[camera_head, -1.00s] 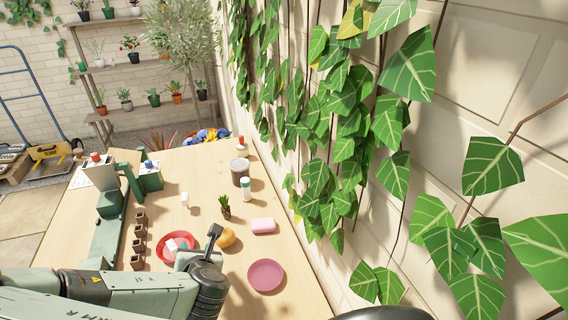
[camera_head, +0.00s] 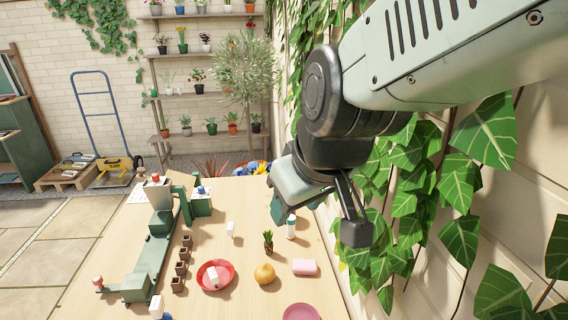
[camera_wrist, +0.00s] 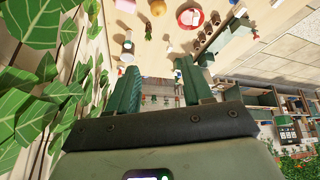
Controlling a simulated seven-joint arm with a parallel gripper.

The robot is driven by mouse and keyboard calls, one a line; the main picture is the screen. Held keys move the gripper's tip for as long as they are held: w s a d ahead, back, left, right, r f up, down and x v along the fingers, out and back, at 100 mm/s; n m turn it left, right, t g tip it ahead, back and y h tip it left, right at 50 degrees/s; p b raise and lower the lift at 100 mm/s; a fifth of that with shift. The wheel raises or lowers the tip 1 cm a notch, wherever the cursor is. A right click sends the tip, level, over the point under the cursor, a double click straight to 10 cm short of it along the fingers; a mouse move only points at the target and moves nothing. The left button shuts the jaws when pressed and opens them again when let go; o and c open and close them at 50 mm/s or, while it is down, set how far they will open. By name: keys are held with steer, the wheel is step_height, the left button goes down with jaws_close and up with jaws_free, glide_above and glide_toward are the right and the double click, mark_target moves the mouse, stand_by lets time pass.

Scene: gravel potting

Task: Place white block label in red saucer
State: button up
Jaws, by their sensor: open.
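The red saucer (camera_head: 230,270) lies on the table in the head view, with a white block (camera_head: 212,278) resting inside it. The saucer also shows at the top of the wrist view (camera_wrist: 180,17), with the white block (camera_wrist: 189,18) in it. A second small white piece (camera_head: 230,228) stands on the table behind the saucer. My gripper (camera_wrist: 160,88) is open, its two green fingers apart with nothing seen held between them. In the head view my gripper (camera_head: 286,205) is raised to the right of the saucer, clear of it, with its fingertips partly hidden.
An orange fruit (camera_head: 264,273), a pink block (camera_head: 305,266), a pink saucer (camera_head: 300,314) and a small plant (camera_head: 268,241) are right of the red saucer. Small brown pots (camera_head: 182,268) and a green machine (camera_head: 152,262) stand left. A leafy wall (camera_head: 440,200) borders the right side.

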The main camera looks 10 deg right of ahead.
steer(key=s+d+r+m+h, duration=0.1)
steer(key=s+d+r+m, duration=0.3)
steer(key=s, duration=0.5)
steer(key=shift+s+r+m+h, duration=0.25)
steer(key=shift+r+m+h, duration=0.05)
steer(key=shift+r, duration=0.4)
